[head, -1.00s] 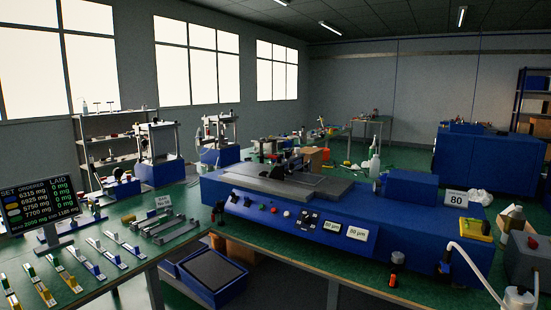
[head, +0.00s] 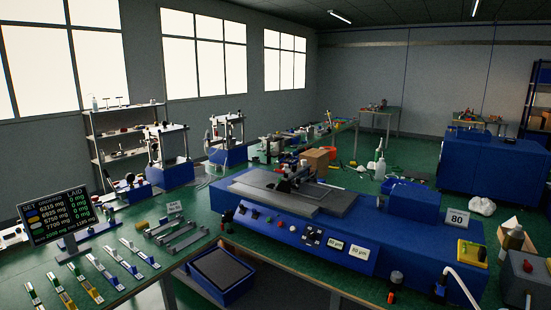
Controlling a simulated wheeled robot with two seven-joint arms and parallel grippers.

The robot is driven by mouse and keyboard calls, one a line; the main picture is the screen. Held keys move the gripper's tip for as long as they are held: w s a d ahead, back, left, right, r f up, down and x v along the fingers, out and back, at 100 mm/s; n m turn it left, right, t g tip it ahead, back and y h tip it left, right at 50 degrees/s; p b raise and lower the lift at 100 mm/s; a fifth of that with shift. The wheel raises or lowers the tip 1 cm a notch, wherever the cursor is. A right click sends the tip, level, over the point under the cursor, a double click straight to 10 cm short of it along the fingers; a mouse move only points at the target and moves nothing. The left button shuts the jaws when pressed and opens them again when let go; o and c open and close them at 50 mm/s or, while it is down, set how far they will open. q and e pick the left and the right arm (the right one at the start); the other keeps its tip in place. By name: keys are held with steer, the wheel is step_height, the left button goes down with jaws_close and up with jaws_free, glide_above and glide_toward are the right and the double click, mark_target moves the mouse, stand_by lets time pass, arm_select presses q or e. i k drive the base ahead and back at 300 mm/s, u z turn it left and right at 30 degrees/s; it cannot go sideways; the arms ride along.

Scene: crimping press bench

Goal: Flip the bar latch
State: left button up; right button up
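No part clearly reads as a bar latch at this size. A long blue bench machine (head: 285,232) stands on the green bench at the middle right, with a grey flat bed (head: 246,189) on top. A small dark clamp-like mechanism (head: 290,180) sits over the bed; its bar or lever position is too small to tell. Two press-like frames on blue bases, a nearer one (head: 172,172) and a farther one (head: 229,152), stand at the back left of the bench. Neither of my grippers is in view.
A dark weight display (head: 57,215) stands at the left, with several coloured strips in front of it. Grey rails (head: 180,238) lie beside the machine. A blue bin (head: 219,278) sits below the bench edge. A yellow-topped box (head: 472,252) and a grey-blue box stand at the right.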

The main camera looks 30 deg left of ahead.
mark_target(285, 174)
steer(key=u, duration=0.7)
steer(key=i, duration=0.7)
steer(key=u, duration=0.75)
steer(key=i, duration=0.9)
steer(key=z, duration=0.3)
